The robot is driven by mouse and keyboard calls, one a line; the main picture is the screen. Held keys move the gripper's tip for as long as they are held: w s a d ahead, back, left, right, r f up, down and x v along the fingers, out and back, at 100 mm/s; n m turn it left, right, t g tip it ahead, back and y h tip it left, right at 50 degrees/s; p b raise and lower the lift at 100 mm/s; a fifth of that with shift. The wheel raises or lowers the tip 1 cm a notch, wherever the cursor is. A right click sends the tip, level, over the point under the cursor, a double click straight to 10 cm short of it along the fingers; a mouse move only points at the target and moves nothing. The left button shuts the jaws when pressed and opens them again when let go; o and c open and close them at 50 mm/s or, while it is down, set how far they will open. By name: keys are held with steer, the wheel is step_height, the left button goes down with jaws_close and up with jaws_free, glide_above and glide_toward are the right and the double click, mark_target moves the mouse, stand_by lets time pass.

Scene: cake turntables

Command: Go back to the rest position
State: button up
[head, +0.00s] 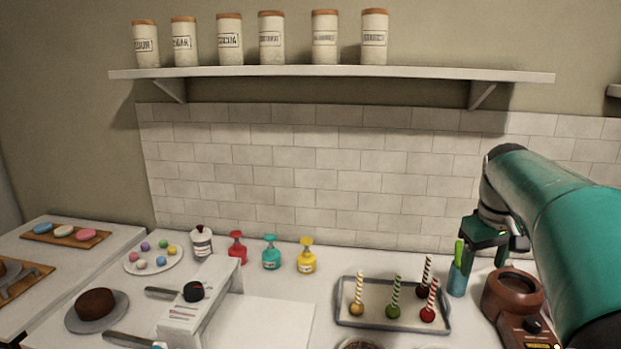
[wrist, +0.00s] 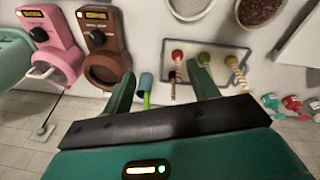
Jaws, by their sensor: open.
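My gripper (head: 487,258) hangs from my teal arm at the right of the head view, its fingers pointing down. In the wrist view my gripper (wrist: 162,88) has its two green fingers spread wide with nothing held between them. A blue cup (head: 457,282) with a light green handle standing in it is just left of the gripper in the head view. The cup (wrist: 146,82) also shows beyond the fingers in the wrist view, close to the left finger. I cannot tell the exact gap between cup and fingers.
A brown machine (head: 515,292) stands right of the cup, and a pink machine (wrist: 50,45) shows in the wrist view. A tray (head: 345,322) with several striped sticks lies left of the cup. Coloured pump bottles (head: 271,256) stand near the tiled wall. A shelf (head: 330,72) with jars hangs above.

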steer(key=s+a+f+t, duration=0.2)
steer(key=s+a+f, duration=0.2)
steer(key=s+a, duration=0.5)
steer(key=s+a+f+t+y, duration=0.1)
steer(key=s+a+f, duration=0.3)
steer(key=s+a, duration=0.6)
steer(key=a+t, duration=0.1)
steer(key=a, duration=0.3)
steer(key=shift+m, duration=0.3)
steer(key=shift+f, duration=0.1)
